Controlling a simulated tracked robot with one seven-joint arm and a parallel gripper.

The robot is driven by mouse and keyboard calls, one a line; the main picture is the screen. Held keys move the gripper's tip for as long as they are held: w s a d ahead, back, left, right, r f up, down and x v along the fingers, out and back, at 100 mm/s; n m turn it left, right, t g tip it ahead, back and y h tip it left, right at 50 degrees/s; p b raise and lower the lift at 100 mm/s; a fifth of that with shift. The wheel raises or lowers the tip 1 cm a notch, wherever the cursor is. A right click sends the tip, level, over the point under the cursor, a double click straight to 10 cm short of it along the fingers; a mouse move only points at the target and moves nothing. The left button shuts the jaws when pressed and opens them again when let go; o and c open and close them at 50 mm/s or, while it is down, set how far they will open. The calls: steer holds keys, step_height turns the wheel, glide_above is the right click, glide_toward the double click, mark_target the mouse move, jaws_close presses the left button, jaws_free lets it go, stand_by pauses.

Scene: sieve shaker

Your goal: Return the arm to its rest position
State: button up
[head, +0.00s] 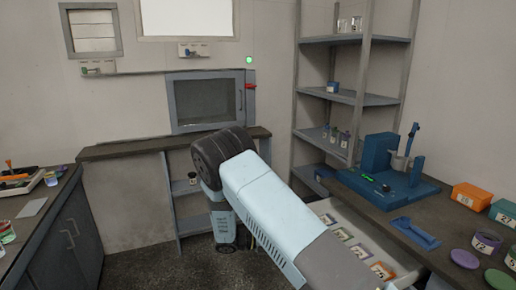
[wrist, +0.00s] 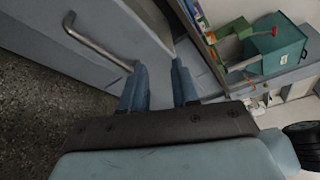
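My arm (head: 268,207) reaches from the lower right of the head view to a dark joint near the middle, and from there a link hangs down in front of the shelf unit. My gripper is not clearly visible in the head view. In the wrist view my gripper (wrist: 160,78) shows two blue fingers standing apart with a gap between them and nothing held. A grey cabinet front with a bar handle (wrist: 98,42) lies beyond the fingers; I cannot tell whether the left finger touches the handle.
An open drawer (head: 345,236) with several labelled containers stands right of my arm. A dark cabinet (head: 65,237) stands left. Floor (head: 150,265) between is clear.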

steer(key=s+d+r+m+g+y, duration=0.1)
steer(key=s+d+r+m+y, duration=0.4)
steer(key=r, duration=0.4)
steer(key=s+d+r+m+g+y, duration=0.1)
steer(key=s+d+r+m+y, duration=0.15)
steer(key=r+m, duration=0.5)
steer(key=s+d+r+m+g+y, duration=0.1)
steer(key=s+d+r+m+y, duration=0.3)
steer(key=r, duration=0.6)
steer(key=s+d+r+m+t+y, duration=0.1)
steer(key=s+r+m+t+y, duration=0.1)
steer(key=s+r+m, duration=0.4)
steer(key=s+d+r+m+t+y, duration=0.1)
steer(key=s+r+m+t+y, duration=0.2)
steer(key=s+m, duration=0.6)
steer(key=s+r+t, duration=0.2)
steer(key=s+r, duration=0.1)
steer(key=s, duration=0.1)
steer(key=shift+s+d+r, duration=0.25)
steer(key=shift+s+d, duration=0.05)
steer(key=shift+d, duration=0.05)
steer(key=shift+d, duration=0.1)
stand_by(0.6)
